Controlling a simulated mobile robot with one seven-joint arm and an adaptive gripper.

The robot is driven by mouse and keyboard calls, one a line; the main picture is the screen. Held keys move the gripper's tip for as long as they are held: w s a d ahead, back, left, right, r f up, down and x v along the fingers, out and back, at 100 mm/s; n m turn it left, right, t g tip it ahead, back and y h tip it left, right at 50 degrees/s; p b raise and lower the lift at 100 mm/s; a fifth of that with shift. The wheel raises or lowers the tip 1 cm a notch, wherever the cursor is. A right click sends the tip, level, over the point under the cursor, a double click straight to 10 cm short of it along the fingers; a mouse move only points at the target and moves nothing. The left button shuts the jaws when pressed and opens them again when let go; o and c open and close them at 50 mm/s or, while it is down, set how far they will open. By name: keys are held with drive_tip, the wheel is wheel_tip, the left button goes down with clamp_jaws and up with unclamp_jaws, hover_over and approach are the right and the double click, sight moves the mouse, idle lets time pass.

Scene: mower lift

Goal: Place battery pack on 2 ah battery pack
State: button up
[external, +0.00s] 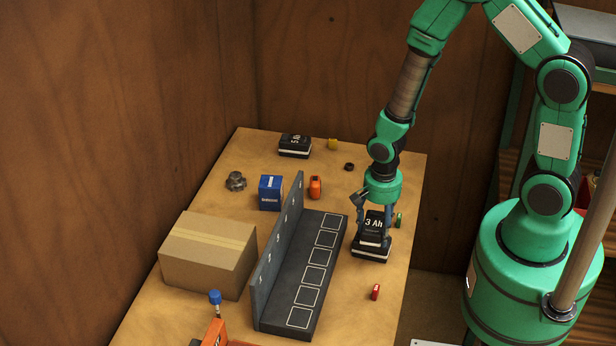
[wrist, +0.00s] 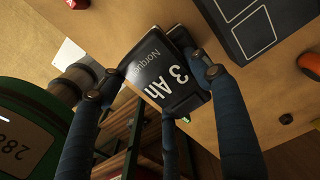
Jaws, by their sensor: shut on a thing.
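A black battery pack marked 3 Ah (external: 374,224) is held between the fingers of my gripper (external: 375,210), near the right side of the workbench. In the wrist view, the 3 Ah pack (wrist: 160,78) sits between my dark fingers with its label showing. Directly below it is a wider black block with a pale stripe (external: 370,249), which looks like another battery pack on the bench. Its label is hidden, so I cannot read whether it is the 2 Ah pack. The held pack appears to touch or nearly touch it; I cannot tell which.
A dark rack (external: 318,262) with outlined slots and an upright back plate stands just left. A 5 Ah pack (external: 294,146) lies at the back. A cardboard box (external: 207,253), blue box (external: 270,192), orange item (external: 315,187), red item (external: 375,292) and green item (external: 398,220) are around.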

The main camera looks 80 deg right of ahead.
sight(379, 223)
drive_tip(key=o, duration=1.6)
drive_tip(key=shift+f, duration=0.1)
wheel_tip(379, 223, up, 12)
drive_tip(key=shift+r, duration=0.15)
